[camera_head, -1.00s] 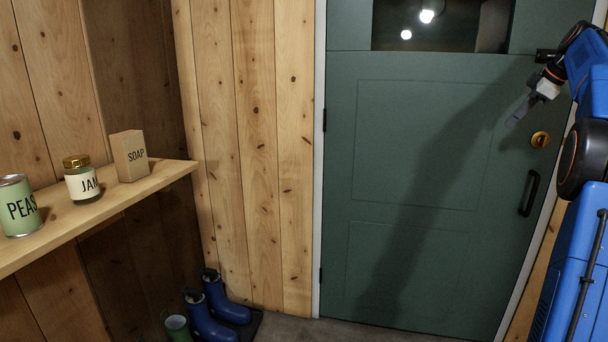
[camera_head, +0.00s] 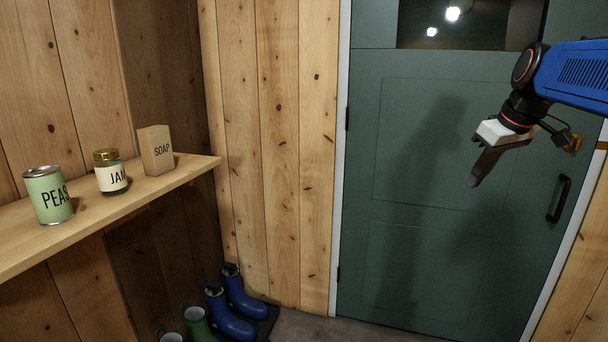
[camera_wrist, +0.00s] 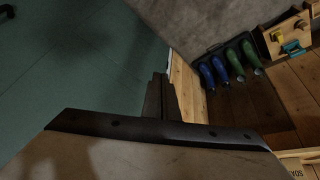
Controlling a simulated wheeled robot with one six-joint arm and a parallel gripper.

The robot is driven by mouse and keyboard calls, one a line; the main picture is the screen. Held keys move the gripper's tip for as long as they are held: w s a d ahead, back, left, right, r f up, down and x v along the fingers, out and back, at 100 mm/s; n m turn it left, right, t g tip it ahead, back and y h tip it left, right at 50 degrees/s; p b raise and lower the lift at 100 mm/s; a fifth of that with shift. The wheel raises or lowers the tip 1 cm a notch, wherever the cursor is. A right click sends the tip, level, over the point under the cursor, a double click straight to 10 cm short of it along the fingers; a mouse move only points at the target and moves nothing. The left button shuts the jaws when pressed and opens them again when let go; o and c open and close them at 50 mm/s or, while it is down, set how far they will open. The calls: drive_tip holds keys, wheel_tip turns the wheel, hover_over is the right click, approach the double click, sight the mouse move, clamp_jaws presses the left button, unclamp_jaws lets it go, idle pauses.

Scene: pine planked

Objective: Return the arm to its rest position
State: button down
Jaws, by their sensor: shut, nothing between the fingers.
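My gripper (camera_head: 474,180) hangs at the right in the head view, in front of the green door (camera_head: 420,215). Its fingers point down and slightly left, pressed together and empty. My blue arm reaches in from the right edge above it. In the wrist view the dark closed fingers (camera_wrist: 161,98) show at the middle, with the door (camera_wrist: 75,70) at the left. Nothing touches the gripper.
A wooden shelf (camera_head: 110,219) at the left bears a PEAS can (camera_head: 48,194), a JAM jar (camera_head: 111,173) and a SOAP box (camera_head: 155,152). Blue boots (camera_head: 228,318) stand on the floor below. The door has a black handle (camera_head: 558,199). Space between shelf and gripper is clear.

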drive_tip(key=s+a+f+m, duration=0.1)
drive_tip(key=s+a+f, duration=0.2)
drive_tip(key=s+f, duration=0.5)
drive_tip(key=s+a+f+m, duration=0.1)
drive_tip(key=s+a+f, duration=0.3)
drive_tip(key=s+f, duration=0.4)
drive_tip(key=s+a+f+m+h, duration=0.1)
drive_tip(key=s+a+f+m, duration=0.1)
drive_tip(key=s+f, duration=0.6)
drive_tip(key=shift+s+a+f, duration=0.2)
drive_tip(key=shift+s+a, duration=0.25)
drive_tip(key=shift+a, duration=0.2)
